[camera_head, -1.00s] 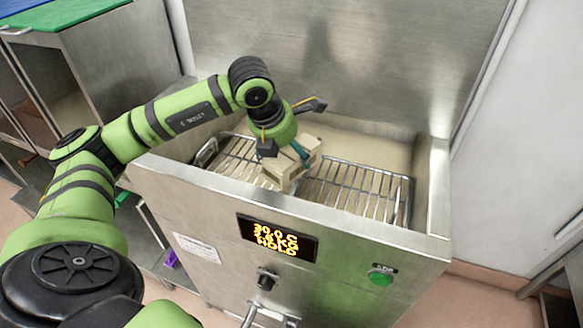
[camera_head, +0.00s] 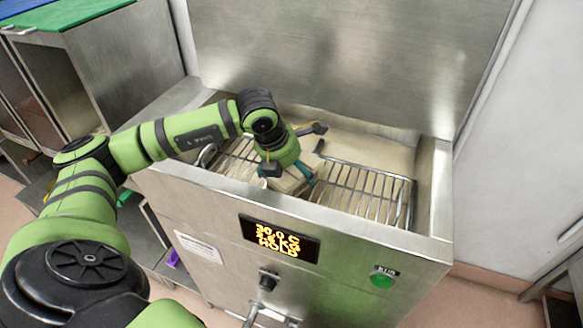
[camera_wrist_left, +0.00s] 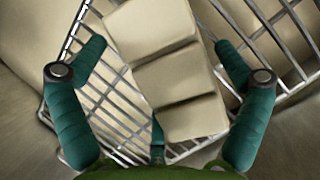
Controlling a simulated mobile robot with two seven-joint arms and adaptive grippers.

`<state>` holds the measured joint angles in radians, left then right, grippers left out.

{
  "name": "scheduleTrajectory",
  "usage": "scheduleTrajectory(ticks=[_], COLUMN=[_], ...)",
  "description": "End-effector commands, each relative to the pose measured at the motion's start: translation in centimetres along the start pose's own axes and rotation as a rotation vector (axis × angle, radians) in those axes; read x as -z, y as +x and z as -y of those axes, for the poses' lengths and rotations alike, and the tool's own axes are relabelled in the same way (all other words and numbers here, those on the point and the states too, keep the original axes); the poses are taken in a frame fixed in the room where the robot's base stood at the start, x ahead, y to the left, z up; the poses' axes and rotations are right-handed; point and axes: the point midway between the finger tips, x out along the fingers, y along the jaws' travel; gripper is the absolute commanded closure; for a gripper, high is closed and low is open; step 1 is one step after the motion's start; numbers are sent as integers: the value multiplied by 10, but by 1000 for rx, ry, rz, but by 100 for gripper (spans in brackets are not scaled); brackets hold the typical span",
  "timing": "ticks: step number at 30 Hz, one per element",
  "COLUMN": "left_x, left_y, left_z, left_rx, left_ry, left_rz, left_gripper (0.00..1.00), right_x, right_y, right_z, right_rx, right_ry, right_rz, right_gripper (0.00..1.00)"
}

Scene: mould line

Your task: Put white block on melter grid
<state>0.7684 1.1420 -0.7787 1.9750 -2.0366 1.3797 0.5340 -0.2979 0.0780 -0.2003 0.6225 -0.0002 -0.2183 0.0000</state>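The white block (camera_head: 291,181), cream-coloured with grooves across it, lies on the melter grid (camera_head: 368,187), left of the grid's middle, turned at an angle to the bars. In the left wrist view the block (camera_wrist_left: 165,70) fills the middle, with wire bars beneath it. My left gripper (camera_head: 288,172) is low over the block. Its two teal fingers (camera_wrist_left: 160,48) are spread on either side of it, with narrow gaps visible. The gripper hides part of the block in the head view. My right gripper is not in view.
The steel melter (camera_head: 190,190) has raised walls around the grid and a tall back panel. Its front carries a lit display (camera_head: 280,240) and a green button (camera_head: 383,280). Grid bars to the right of the block are clear. A steel cabinet (camera_head: 125,60) stands at the left.

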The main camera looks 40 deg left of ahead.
Motion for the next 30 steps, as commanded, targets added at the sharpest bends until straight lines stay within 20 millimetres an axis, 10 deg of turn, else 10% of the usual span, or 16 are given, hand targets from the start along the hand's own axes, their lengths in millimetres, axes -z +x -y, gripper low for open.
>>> scheduleTrajectory(ticks=[11, 30], left_x=[-2, -1], left_y=[-6, -117], left_z=[0, 0], left_rx=[0, -1], left_ry=[0, 0], left_rz=[2, 1], left_gripper=[0, 0], right_x=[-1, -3], right_y=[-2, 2], right_z=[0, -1], right_rx=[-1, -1], right_ry=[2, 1], right_rz=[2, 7], right_gripper=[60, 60])
